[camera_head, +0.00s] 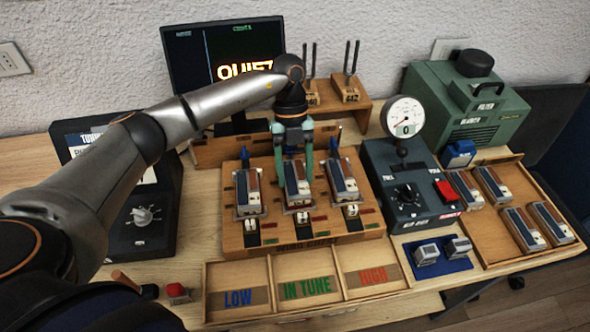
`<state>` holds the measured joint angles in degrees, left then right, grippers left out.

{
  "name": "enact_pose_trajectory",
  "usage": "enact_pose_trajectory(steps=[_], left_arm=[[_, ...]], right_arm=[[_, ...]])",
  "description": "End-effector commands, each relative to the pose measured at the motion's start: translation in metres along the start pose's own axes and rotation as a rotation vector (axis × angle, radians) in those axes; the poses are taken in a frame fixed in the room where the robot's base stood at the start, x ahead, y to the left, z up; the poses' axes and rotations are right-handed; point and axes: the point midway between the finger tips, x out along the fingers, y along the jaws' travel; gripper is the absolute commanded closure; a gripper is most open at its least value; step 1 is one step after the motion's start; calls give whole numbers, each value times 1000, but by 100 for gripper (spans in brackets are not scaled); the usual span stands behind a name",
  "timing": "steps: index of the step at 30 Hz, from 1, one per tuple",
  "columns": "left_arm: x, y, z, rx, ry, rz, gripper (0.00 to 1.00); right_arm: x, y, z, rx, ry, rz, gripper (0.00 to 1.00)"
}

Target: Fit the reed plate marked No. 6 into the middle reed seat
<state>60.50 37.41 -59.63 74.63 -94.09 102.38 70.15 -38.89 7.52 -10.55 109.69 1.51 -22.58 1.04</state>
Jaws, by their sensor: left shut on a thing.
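My left gripper (295,172) reaches in from the left, pointing down over the wooden wind chest (232,235). Its teal fingers are shut on the middle reed plate (298,191), a blue, brown and white piece. This plate is upright at the middle reed seat, between the left reed plate (248,192) and the right reed plate (343,180). The fingers cover part of its sides, and I cannot tell whether it sits fully down. Its number is too small to read. My right gripper is not in view.
A wooden tray (487,240) at the right holds several similar plates. A dark box with a gauge (404,117) stands right of the chest, before the green blower (470,110). Bins marked LOW, IN TUNE (306,265) and HIGH lie in front. A monitor (190,65) stands behind.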

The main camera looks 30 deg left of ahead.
Motion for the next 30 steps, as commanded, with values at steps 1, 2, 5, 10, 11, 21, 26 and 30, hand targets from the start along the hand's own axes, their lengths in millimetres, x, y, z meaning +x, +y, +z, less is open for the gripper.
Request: enact_pose_trajectory(steps=[1, 2, 5, 10, 11, 21, 26, 30], left_arm=[[0, 0, 0, 0, 0, 0, 100], [0, 0, 0, 0, 0, 0, 100], [0, 0, 0, 0, 0, 0, 100], [0, 0, 0, 0, 0, 0, 100], [0, 0, 0, 0, 0, 0, 100], [6, 0, 2, 0, 0, 1, 100], [6, 0, 2, 0, 0, 1, 100], [6, 0, 2, 0, 0, 0, 100]], right_arm=[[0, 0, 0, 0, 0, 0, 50], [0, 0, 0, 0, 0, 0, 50], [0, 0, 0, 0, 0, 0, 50], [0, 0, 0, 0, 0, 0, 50], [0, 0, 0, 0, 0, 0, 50], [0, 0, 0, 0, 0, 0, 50], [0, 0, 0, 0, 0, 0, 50], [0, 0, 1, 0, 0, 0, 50]])
